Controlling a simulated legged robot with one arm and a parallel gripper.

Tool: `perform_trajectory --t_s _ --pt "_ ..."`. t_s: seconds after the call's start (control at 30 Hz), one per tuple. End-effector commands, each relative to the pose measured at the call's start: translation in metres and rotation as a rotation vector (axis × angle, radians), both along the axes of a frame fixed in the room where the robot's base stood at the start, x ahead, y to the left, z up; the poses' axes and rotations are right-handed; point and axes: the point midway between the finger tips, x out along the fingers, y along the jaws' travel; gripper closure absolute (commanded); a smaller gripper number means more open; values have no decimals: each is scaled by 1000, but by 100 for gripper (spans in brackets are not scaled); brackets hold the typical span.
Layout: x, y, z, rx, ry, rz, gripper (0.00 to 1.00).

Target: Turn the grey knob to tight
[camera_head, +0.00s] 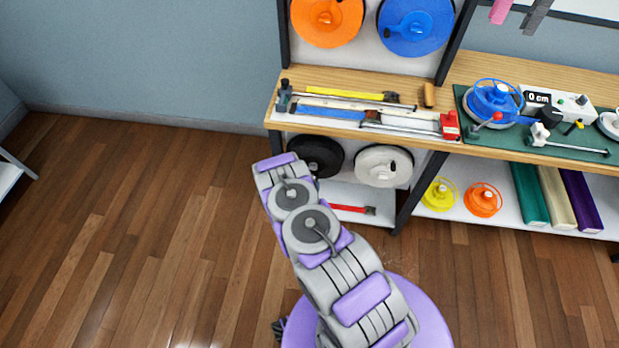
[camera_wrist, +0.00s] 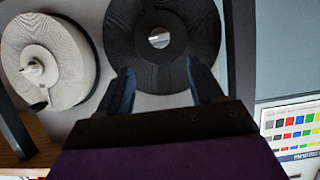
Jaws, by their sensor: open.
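A silver-grey round knob (camera_wrist: 159,38) with a bar across it sits at the middle of a black strap reel (camera_wrist: 126,22). The black reel also shows under the bench in the head view (camera_head: 322,150), partly behind my arm. My gripper (camera_wrist: 160,68) is open and empty, seen in the wrist view. Its dark fingers point at the reel, with the knob ahead of the gap between them. I cannot tell how far the tips are from the reel. The gripper's fingers are hidden in the head view. No tight marking is legible.
A white reel (camera_wrist: 50,62) with a protruding handle is beside the black one. A wooden bench (camera_head: 365,82) bearing several tools stands above them. A red-handled tool (camera_head: 350,209) lies on the lower shelf. Open wooden floor (camera_head: 130,220) is to the left.

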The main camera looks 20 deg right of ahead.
Motion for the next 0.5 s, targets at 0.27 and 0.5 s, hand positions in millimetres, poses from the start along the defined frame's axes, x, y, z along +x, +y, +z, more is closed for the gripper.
perform_trajectory --t_s 0.27,0.5 --pt "-37 25 17 -1 4 3 34" --pt "-48 32 22 0 4 0 34"
